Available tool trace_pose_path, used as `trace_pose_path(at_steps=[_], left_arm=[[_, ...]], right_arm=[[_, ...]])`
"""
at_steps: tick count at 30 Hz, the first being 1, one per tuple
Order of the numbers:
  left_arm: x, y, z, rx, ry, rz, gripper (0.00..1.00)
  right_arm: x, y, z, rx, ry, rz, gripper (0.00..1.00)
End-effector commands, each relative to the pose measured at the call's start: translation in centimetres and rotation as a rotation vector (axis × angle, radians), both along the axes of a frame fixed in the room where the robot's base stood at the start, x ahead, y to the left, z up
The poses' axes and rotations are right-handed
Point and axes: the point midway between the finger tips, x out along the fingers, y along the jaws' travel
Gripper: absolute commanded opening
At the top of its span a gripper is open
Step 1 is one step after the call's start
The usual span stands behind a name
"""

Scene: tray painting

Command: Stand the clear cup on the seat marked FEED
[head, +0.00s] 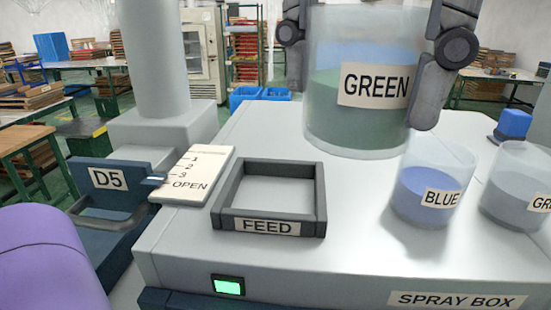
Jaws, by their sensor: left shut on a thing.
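My left gripper (362,70) comes down from the top of the head view, with one finger on each side of a large clear cup (340,128). It is shut on this cup, which is labelled GREEN, holds green contents and looks upright. The cup is to the right of the seat marked FEED (320,190) and seems to hang above the spray box top. The FEED seat is a square dark frame with an empty pale floor. The cup's rim is cut off by the picture's top edge. My right gripper is not in view.
A cup labelled BLUE (425,208) and another cup (520,205) with a partly cut-off label starting GR stand at the right on the spray box (360,255). A scale plate marked OPEN (205,165) and a D5 block (105,178) lie left of the seat.

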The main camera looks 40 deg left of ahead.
Motion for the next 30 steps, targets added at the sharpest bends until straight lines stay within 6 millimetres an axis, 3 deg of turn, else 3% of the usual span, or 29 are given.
trace_pose_path(at_steps=[8, 15, 23, 30], left_arm=[[1.5, 4.8, -2.1, -0.003, -0.001, 0.002, 0.15], [2.7, 7.7, -6.2, -0.003, 0.0, -0.002, 0.15], [3.3, 9.3, -8.2, -0.003, 0.0, -0.002, 0.15], [3.3, 9.2, -11.1, 0.0, 0.001, -0.002, 0.15]], right_arm=[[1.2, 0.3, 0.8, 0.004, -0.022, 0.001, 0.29], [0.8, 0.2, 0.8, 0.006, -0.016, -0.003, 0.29], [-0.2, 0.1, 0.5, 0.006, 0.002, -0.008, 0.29], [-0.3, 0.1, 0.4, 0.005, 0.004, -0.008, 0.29]])
